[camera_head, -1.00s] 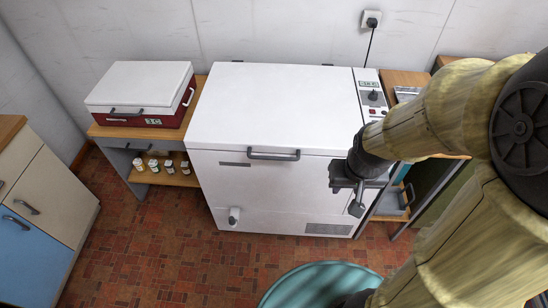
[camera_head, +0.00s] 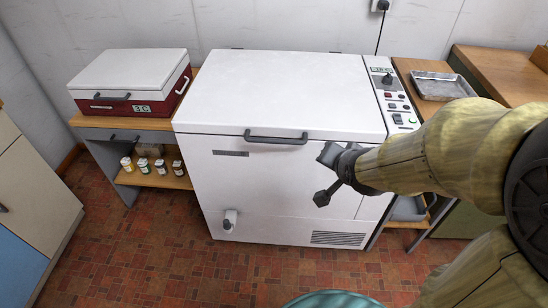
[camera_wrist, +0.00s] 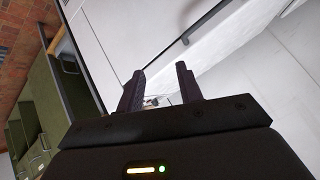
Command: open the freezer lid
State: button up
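The white chest freezer (camera_head: 270,185) stands against the back wall. Its flat white lid (camera_head: 285,88) is down. A dark grey bar handle (camera_head: 275,138) is on the lid's front edge. My gripper (camera_head: 322,150) is just right of the handle and slightly lower in the head view, apart from it in the picture. In the wrist view, the two dark fingers of my gripper (camera_wrist: 160,80) are spread with nothing held between them. A grey diagonal bar beyond them looks like the handle (camera_wrist: 205,22). The exact gap in depth is unclear.
A control panel (camera_head: 390,95) is on the freezer's right side. A red-and-white box (camera_head: 130,85) sits on a wooden shelf at left. A metal tray (camera_head: 442,86) lies on the right counter. A teal round tub (camera_head: 333,300) is on the floor in front.

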jog(key=w+a+f+m+t+y+b, duration=0.1)
jog(key=a+f+m+t+y+b, duration=0.2)
jog(key=f+b, duration=0.4)
jog(key=w+a+f+m+t+y+b, duration=0.1)
jog(key=a+f+m+t+y+b, duration=0.2)
jog(key=b, duration=2.1)
notch_tip(320, 180, down, 4)
jog(key=a+m+t, duration=0.1)
jog(key=a+t, duration=0.2)
jog(key=shift+m+b, duration=0.3)
jog(key=shift+w, duration=0.15)
jog(key=p+x, duration=0.4)
jog(key=p, duration=0.3)
jog(key=shift+w+r, duration=0.25)
jog(key=shift+w, duration=0.05)
jog(key=shift+w+a+p, duration=0.1)
jog(key=shift+p, duration=0.45)
jog(key=p, duration=0.5)
jog(key=shift+w+a+r, duration=0.1)
jog(key=shift+w+a, duration=0.1)
jog(key=shift+w, duration=0.15)
